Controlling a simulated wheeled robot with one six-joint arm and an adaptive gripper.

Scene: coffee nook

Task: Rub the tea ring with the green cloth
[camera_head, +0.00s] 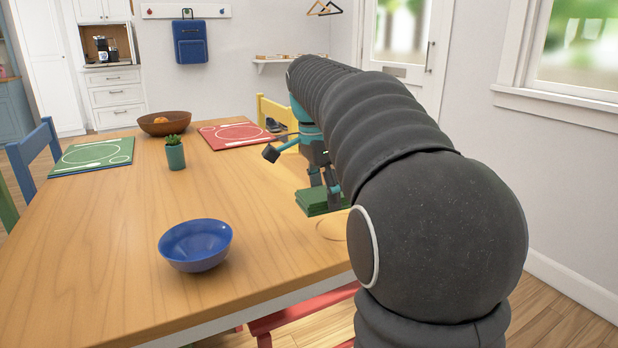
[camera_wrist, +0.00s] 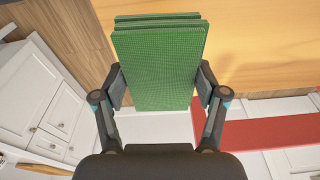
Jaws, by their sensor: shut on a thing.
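The green cloth (camera_head: 316,203) is a folded, layered pad near the table's right edge. My gripper (camera_head: 323,183) is shut on it, pointing down from above. In the wrist view the cloth (camera_wrist: 158,60) fills the space between the two fingers of my gripper (camera_wrist: 160,88), with one finger against each side. A faint curved tan mark, apparently the tea ring (camera_head: 331,228), shows on the wood just nearer the camera than the cloth. My arm hides its right part. I cannot tell whether the cloth touches the table.
A blue bowl (camera_head: 196,245) stands on the near part of the wooden table (camera_head: 120,235). A small potted plant (camera_head: 175,155), a brown bowl (camera_head: 167,123), a green placemat (camera_head: 93,156) and a red placemat (camera_head: 235,135) lie farther off. The table's left middle is clear.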

